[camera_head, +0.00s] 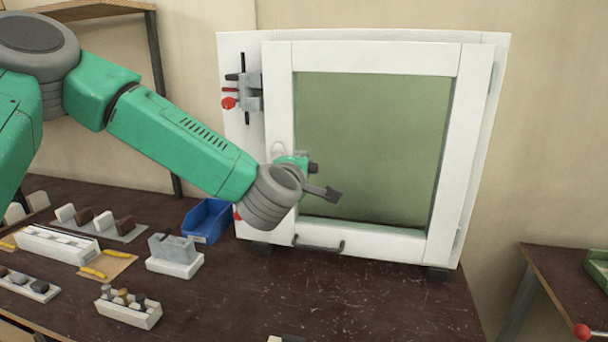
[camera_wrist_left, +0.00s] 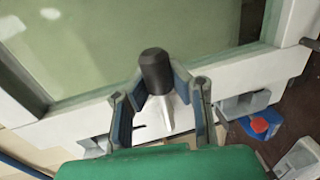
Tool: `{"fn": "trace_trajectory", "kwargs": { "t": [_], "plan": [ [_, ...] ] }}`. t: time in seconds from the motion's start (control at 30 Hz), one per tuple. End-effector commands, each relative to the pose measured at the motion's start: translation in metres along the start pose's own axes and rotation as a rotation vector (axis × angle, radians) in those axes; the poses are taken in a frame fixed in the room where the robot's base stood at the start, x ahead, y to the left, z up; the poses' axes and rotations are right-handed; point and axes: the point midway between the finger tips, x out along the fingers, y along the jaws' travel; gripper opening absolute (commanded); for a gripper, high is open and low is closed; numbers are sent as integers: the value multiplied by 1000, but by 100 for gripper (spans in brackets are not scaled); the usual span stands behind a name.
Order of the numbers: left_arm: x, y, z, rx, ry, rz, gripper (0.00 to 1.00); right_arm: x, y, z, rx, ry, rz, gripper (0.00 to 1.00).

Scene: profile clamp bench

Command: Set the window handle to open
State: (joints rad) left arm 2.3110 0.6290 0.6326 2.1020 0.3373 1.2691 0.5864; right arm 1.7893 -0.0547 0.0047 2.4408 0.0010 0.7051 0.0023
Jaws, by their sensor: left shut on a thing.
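The white window (camera_head: 460,150) with a greenish pane stands upright at the back of the bench; the sash looks closed in its frame. In the left wrist view, the window handle (camera_wrist_left: 155,68) shows as a black rounded grip on a pale metal lever. My left gripper (camera_wrist_left: 158,88) is shut on it, one finger on each side. In the head view this gripper (camera_head: 312,178) is at the left stile of the sash, mostly behind my grey wrist. The handle's base is hidden there, and I cannot clearly tell its angle. My right gripper is in neither view.
A red-tipped clamp (camera_head: 244,92) sits on the frame's upper left. A blue bin (camera_head: 207,221) stands by the lower left corner, and a dark pull bar (camera_head: 319,244) is on the bottom rail. Several small part holders (camera_head: 128,306) fill the bench's left; the front right is mostly clear.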

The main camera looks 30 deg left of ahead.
Motion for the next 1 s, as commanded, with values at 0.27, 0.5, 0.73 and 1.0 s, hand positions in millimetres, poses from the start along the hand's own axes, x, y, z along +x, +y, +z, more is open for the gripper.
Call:
{"fn": "trace_trajectory", "kwargs": {
  "t": [0.27, 0.5, 0.73, 1.0],
  "plan": [
    [0, -1, -1, -27, -2, -5, 0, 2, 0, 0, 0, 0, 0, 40],
    [0, 0, -1, -26, -1, -5, 0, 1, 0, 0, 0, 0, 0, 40],
    [0, 1, -1, -26, -2, -2, 41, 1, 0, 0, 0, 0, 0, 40],
    [-3, 2, -1, -26, -2, 0, 41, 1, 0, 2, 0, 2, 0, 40]
  ]
}}
